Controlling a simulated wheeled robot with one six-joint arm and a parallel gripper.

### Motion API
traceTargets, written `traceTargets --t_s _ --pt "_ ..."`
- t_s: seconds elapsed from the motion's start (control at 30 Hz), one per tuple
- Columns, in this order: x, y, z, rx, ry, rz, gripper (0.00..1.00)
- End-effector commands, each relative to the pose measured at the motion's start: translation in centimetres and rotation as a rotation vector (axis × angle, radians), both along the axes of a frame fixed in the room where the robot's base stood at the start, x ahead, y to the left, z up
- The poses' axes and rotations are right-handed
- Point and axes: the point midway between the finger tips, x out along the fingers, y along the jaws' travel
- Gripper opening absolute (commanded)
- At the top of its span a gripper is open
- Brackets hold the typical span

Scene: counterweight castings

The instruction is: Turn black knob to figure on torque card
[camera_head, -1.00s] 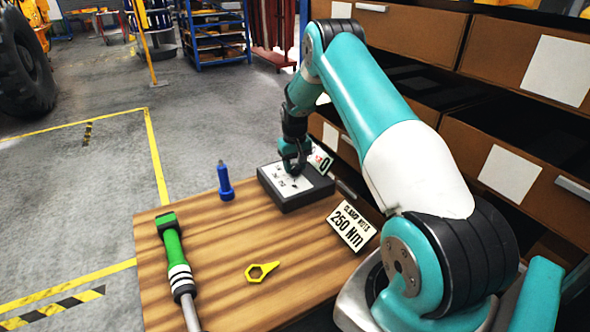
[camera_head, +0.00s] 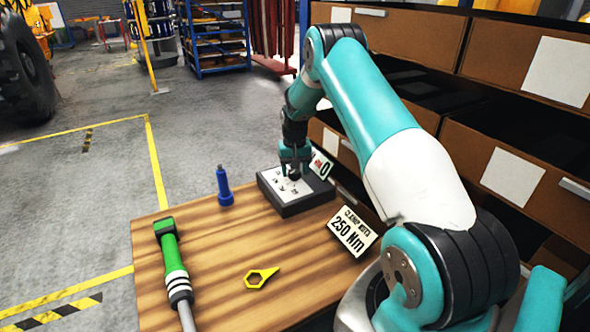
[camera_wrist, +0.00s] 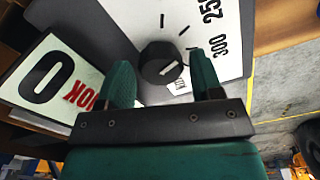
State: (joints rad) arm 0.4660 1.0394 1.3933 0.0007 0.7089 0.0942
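The black knob (camera_wrist: 160,62) stands on the white dial face (camera_wrist: 185,22) of a dark box, with a pale pointer line on its lower right side. The figures 300 and part of 25 show on the dial. In the head view the box (camera_head: 300,205) lies at the table's far right. My gripper (camera_wrist: 163,78) is open, its two green fingers on either side of the knob with gaps between. It points down over the box in the head view (camera_head: 294,172). The torque card (camera_head: 353,232) reads "CLAMP NUTS 250 Nm" and stands in front of the box.
A second card (camera_wrist: 50,80) with a black 0 and red lettering stands beside the box. Drawers (camera_head: 500,185) rise close at the right.

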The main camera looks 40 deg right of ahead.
Motion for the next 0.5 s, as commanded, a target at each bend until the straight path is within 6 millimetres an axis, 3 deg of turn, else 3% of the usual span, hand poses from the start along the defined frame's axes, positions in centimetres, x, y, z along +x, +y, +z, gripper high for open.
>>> traceTargets --t_s 0.33,0.5 --pt "0.0 0.0 0.1 0.000 -0.001 0.001 0.69" --pt "0.1 0.0 1.8 -0.001 -0.004 0.002 0.69"
